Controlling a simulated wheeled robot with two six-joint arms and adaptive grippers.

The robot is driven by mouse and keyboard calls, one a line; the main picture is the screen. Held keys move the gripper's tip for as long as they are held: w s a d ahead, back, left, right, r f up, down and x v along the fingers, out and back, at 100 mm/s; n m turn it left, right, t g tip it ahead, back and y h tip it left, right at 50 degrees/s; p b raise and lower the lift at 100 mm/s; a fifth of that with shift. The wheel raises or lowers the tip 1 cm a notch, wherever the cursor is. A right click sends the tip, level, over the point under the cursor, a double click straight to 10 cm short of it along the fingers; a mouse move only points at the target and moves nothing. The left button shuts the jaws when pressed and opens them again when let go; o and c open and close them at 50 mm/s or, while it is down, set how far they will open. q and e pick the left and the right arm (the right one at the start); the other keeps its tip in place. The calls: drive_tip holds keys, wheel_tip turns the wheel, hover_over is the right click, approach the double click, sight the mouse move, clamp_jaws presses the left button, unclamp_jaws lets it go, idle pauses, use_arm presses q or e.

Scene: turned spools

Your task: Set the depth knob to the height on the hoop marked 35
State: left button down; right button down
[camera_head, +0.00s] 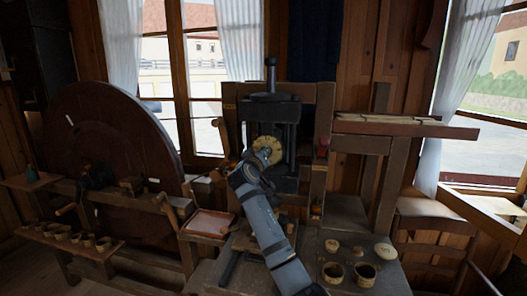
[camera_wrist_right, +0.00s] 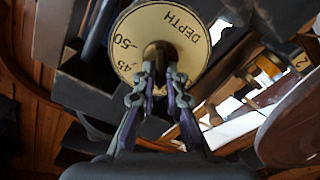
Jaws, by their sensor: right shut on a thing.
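The depth dial (camera_wrist_right: 160,45) is a round cream disc reading DEPTH, with 50 and what looks like 45 near its edge. It also shows in the head view as a yellowish disc (camera_head: 270,147) on the front of the dark press. My right gripper (camera_wrist_right: 160,78) is shut on the brown knob (camera_wrist_right: 158,54) at the dial's middle. In the head view my right arm reaches up to it, and the gripper (camera_head: 263,160) covers part of the disc. Two ring-shaped pieces, perhaps hoops (camera_head: 332,272) (camera_head: 365,275), stand on the bench; no mark on them is legible. My left gripper is not in view.
Two pale round pieces (camera_head: 332,246) (camera_head: 385,251) lie on the bench near the rings. A low shelf (camera_head: 100,255) at left holds several small cups. A pinkish tray (camera_head: 208,223) sits left of my arm. A large dark wheel (camera_head: 110,130) stands behind the shelf.

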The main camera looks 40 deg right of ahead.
drive_tip(key=shift+n, duration=0.6)
drive_tip(key=c, duration=1.4)
unclamp_jaws()
drive_tip(key=shift+a, duration=0.15)
drive_tip(key=v, duration=1.1)
drive_tip(key=shift+s+a, duration=0.25)
drive_tip(key=shift+a, duration=0.1)
